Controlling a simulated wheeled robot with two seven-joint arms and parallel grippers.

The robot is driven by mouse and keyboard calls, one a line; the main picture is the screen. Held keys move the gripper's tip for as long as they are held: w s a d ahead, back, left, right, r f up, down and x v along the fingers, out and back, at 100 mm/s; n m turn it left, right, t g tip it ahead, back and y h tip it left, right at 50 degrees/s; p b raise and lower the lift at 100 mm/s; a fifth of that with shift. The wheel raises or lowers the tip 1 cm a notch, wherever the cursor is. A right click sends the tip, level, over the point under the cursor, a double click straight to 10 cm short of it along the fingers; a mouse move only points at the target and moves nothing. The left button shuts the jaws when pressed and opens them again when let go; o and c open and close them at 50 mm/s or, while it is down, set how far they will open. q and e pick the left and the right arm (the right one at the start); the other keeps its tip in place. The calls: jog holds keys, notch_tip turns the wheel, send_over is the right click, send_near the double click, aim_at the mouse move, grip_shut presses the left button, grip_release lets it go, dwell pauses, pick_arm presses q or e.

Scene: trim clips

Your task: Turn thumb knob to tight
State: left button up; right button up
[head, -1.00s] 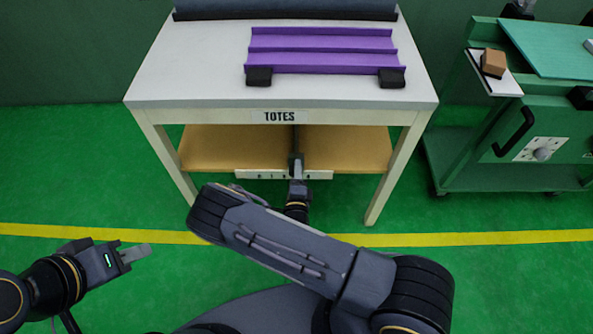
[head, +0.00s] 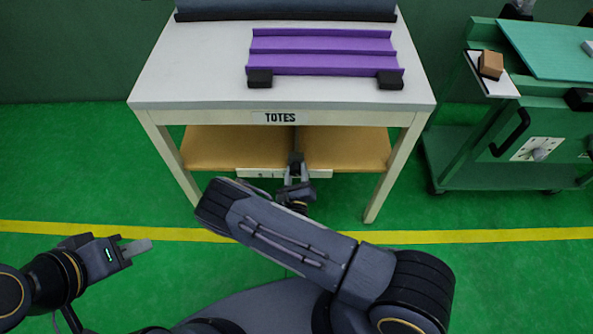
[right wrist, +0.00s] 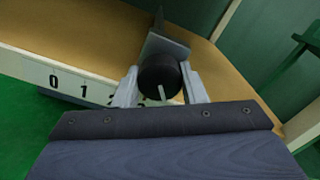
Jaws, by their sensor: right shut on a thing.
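The thumb knob is a round black knob with a light pointer line (right wrist: 158,78). It sits on the front of the table's lower shelf, beside a white scale strip (right wrist: 68,82) with black numbers. In the head view the knob (head: 295,159) is small at the shelf edge. My right gripper (right wrist: 160,92) has a finger on each side of the knob and is shut on it. It also shows in the head view (head: 295,176). The numbers behind the knob are partly hidden. My left gripper (head: 133,249) is held off to the left over the floor, away from the table; its jaw gap is unclear.
The white table (head: 200,85) carries a purple channelled tray (head: 320,46) with black end blocks. A TOTES label (head: 280,118) is on its front edge. A green cart (head: 545,115) with a dial stands at the right. Green floor is clear at the left.

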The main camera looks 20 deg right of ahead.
jog(key=m, duration=0.3)
jog(key=shift+m, duration=0.3)
jog(key=shift+m+p, duration=0.45)
jog(key=shift+m, duration=1.35)
jog(key=o, duration=1)
jog(key=v, duration=0.8)
jog(key=shift+p, duration=0.4)
jog(key=shift+w, duration=0.1)
